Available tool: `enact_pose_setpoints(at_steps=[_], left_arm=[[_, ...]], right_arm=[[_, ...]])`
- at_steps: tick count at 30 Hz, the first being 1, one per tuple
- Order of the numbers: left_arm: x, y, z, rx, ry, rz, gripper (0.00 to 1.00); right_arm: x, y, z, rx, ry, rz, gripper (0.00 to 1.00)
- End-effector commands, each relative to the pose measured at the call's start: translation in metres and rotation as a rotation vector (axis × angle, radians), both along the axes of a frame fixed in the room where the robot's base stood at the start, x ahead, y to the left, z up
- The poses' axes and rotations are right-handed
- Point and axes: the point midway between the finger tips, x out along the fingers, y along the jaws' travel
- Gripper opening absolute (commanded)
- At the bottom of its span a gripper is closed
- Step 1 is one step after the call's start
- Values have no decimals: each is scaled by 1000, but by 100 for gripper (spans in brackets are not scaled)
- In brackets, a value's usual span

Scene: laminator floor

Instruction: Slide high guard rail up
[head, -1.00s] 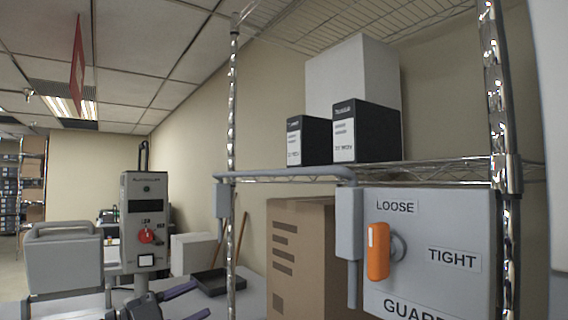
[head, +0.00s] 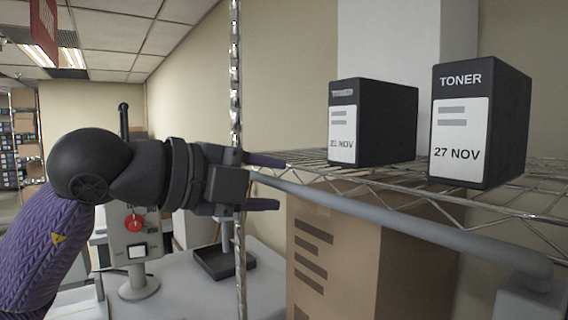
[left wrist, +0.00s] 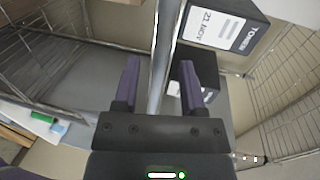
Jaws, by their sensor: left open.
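The guard rail (head: 400,222) is a grey bar along the front edge of the wire shelf, running to a grey bracket (head: 528,296) at the lower right. My left gripper (head: 272,182) is at the rail's left end, with its two purple fingers apart, one above and one below the bar. In the left wrist view the rail (left wrist: 165,40) runs between the open fingers of my left gripper (left wrist: 160,78), with a gap on each side. My right gripper is out of view.
Two black toner boxes (head: 393,125) (head: 507,130) stand on the wire shelf (head: 455,185) behind the rail. A chrome post (head: 236,70) stands beside my gripper. A brown carton (head: 400,270) is below. A black tray (head: 215,262) lies on the white table.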

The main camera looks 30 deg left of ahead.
Motion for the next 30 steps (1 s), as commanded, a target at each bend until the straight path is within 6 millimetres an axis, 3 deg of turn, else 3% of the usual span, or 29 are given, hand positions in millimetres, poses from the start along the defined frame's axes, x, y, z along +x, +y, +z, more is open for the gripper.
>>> enact_pose_setpoints(at_steps=[6,13,21,30], left_arm=[[22,-9,-4,-1,-1,-2,53],[23,-9,-5,-1,-1,-1,53],[23,-9,-5,0,0,-2,0],[23,-9,-6,0,0,-2,0]], right_arm=[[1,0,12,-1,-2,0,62],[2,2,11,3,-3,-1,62],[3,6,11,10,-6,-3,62],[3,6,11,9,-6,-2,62]])
